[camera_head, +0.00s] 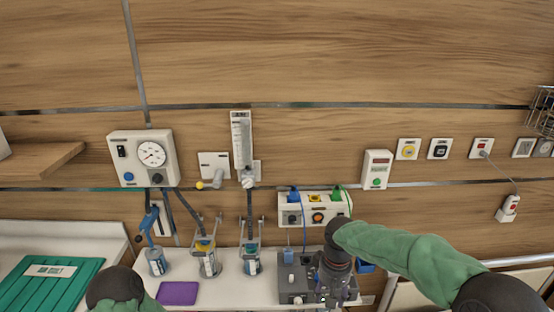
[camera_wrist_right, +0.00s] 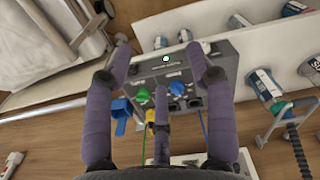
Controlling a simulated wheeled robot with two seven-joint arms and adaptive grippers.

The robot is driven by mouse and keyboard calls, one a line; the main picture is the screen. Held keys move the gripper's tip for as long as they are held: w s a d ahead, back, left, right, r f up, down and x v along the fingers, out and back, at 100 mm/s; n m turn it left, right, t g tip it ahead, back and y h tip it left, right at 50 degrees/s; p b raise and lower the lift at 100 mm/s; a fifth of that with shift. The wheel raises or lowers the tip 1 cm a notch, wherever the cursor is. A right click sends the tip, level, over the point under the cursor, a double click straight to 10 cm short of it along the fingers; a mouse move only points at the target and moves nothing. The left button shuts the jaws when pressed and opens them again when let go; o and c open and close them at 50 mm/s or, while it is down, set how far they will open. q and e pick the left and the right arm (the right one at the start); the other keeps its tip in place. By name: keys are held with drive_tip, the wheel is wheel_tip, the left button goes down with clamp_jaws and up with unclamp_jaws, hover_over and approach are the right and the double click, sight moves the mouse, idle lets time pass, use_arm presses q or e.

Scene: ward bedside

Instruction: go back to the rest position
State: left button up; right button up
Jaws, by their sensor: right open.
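My right gripper (camera_wrist_right: 158,62) has its three purple-grey fingers spread, with nothing held between them. I cannot tell whether a finger touches the box. Of my left arm, only a dark joint and a bit of green sleeve show at the lower left; its gripper is out of view.
The white shelf (camera_head: 222,292) holds several bottles and a purple pad (camera_head: 178,292). Above it hang a gauge unit (camera_head: 128,163), a flowmeter (camera_head: 241,140) and a white connector box (camera_head: 335,207). A teal tray (camera_head: 50,287) lies left. A bed rail (camera_wrist_right: 40,121) crosses the wrist view.

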drive_tip(key=s+a+f+m+y+b, duration=0.15)
drive_tip(key=s+f, duration=0.25)
drive_tip(key=f, duration=0.7)
drive_tip(key=s+a+f+y, duration=0.2)
drive_tip(key=s+a+f, duration=0.1)
drive_tip(key=f, duration=0.7)
use_arm(q)
drive_tip(key=shift+w+f+b, duration=0.25)
drive_tip(key=shift+f+b, duration=0.05)
drive_tip(key=shift+f, duration=0.75)
use_arm(e)
drive_tip(key=s+f+m, duration=0.4)
drive_tip(key=s+f, duration=0.8)
drive_tip(key=s, duration=0.3)
drive_tip(key=shift+a, duration=0.2)
drive_tip(key=shift+y, duration=0.25)
